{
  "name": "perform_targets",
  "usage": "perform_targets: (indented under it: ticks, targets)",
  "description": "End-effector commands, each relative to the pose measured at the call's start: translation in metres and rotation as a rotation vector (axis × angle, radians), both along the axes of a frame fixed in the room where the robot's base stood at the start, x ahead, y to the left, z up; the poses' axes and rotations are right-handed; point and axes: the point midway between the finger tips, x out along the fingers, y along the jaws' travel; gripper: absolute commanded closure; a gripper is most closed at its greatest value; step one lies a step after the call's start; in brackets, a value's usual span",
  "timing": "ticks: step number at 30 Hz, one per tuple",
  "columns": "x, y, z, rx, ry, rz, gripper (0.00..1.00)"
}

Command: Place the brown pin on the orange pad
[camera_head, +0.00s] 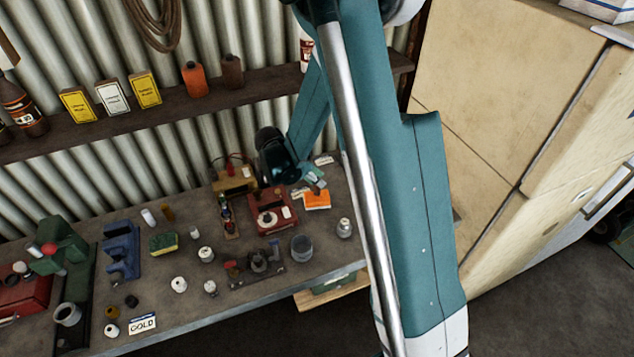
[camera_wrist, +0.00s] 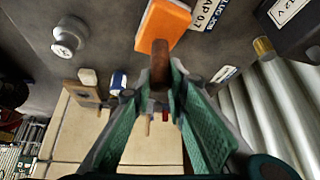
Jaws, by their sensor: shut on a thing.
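The brown pin (camera_wrist: 160,62) is between the fingers of my gripper (camera_wrist: 161,90) in the wrist view, with its far end sticking out past the fingertips. The orange pad (camera_wrist: 165,20) lies on the bench just beyond the pin, and the pin's end overlaps the pad's near edge in this view. I cannot tell whether they touch. In the head view my gripper (camera_head: 316,181) is just behind and above the orange pad (camera_head: 317,201), toward the bench's right end. The pin is too small to make out clearly there.
A red box (camera_head: 273,213) stands left of the pad. A grey cup (camera_head: 302,248) and a metal weight (camera_head: 344,228) stand in front. A label (camera_wrist: 208,14) lies beside the pad. A corrugated wall (camera_wrist: 285,95) rises close by. Many small items crowd the bench's left.

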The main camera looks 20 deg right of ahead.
Motion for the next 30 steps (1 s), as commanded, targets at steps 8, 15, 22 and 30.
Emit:
perform_targets:
  ticks: [8,15,22,30]
  targets:
    - [0.000,0.000,-0.013,0.000,0.000,0.000,1.00]
    - [0.000,0.000,-0.014,0.000,0.000,0.000,1.00]
    - [0.000,0.000,-0.017,0.000,0.000,0.000,1.00]
    - [0.000,0.000,-0.016,0.000,0.000,0.000,0.69]
